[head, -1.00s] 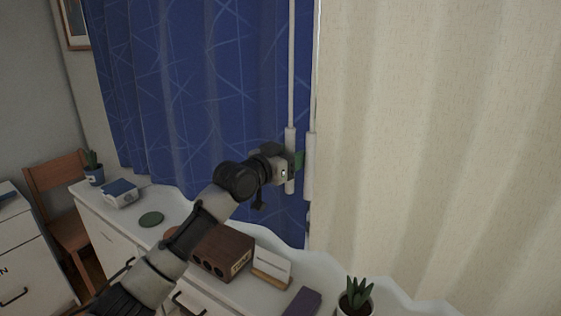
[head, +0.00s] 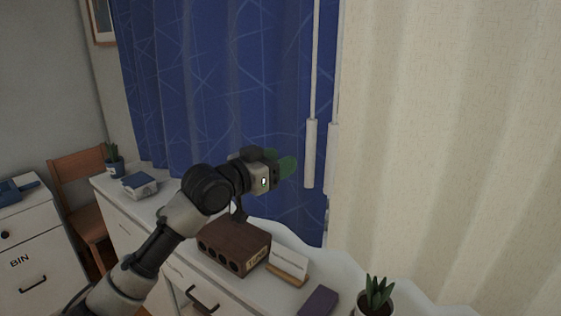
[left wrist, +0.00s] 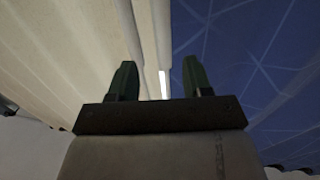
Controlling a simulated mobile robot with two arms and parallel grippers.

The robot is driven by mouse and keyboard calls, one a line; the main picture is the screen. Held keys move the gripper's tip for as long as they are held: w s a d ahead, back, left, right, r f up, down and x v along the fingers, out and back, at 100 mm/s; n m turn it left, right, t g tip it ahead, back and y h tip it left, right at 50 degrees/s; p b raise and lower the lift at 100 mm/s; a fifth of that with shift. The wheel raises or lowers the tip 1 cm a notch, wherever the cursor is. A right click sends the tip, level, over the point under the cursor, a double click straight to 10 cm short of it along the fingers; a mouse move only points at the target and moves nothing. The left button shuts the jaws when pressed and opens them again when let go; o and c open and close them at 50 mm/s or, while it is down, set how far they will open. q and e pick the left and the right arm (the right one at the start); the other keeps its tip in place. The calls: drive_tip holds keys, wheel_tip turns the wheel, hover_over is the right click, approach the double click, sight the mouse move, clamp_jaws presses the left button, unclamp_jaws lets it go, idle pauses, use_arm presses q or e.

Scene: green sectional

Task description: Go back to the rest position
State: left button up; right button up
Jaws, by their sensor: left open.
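My left gripper (head: 286,165) has green fingers and sits in the middle of the head view, above the white cabinet and in front of the blue curtain (head: 220,80). In the left wrist view its two fingers (left wrist: 158,80) stand apart with nothing held between them. A white curtain wand (head: 310,150) hangs just to the right of the gripper in the head view, apart from the fingers. A second wand hangs close beside it, along the cream curtain (head: 450,150). My right gripper is in neither view.
The white cabinet (head: 225,286) below my arm holds a brown wooden box (head: 234,246), a card holder (head: 288,268), a dark purple block (head: 318,301), a potted succulent (head: 376,296) and a blue-white box (head: 140,186). A wooden chair (head: 80,178) and a bin drawer unit (head: 35,245) stand left.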

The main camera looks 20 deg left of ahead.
use_arm(q)
drive_tip(key=s+d+f+g+y, duration=0.15)
drive_tip(key=s+f, duration=0.25)
drive_tip(key=f, duration=0.4)
drive_tip(key=s+d+f+n+g+y, duration=0.1)
drive_tip(key=s+f+g, duration=0.1)
drive_tip(key=s+f, duration=0.45)
drive_tip(key=s+d+f+g+y, duration=0.1)
drive_tip(key=s+f+g, duration=0.15)
drive_tip(key=f, duration=0.75)
drive_tip(key=s+a+f+n+g+y, duration=0.25)
drive_tip(key=s+f, duration=0.35)
drive_tip(key=s, duration=0.7)
drive_tip(key=s+a+f+n+g+y, duration=0.1)
drive_tip(key=s+a+f+g+y, duration=0.4)
drive_tip(key=s, duration=0.7)
wheel_tip(320, 180, down, 28)
drive_tip(key=s+d+h, duration=0.1)
drive_tip(key=s+h, duration=0.1)
drive_tip(key=s+a+f, duration=0.2)
drive_tip(key=s+f, duration=1.2)
drive_tip(key=s, duration=0.1)
drive_tip(key=shift+a+f+m+g, duration=0.2)
drive_tip(key=shift+f+m+g, duration=0.15)
drive_tip(key=shift+g, duration=0.1)
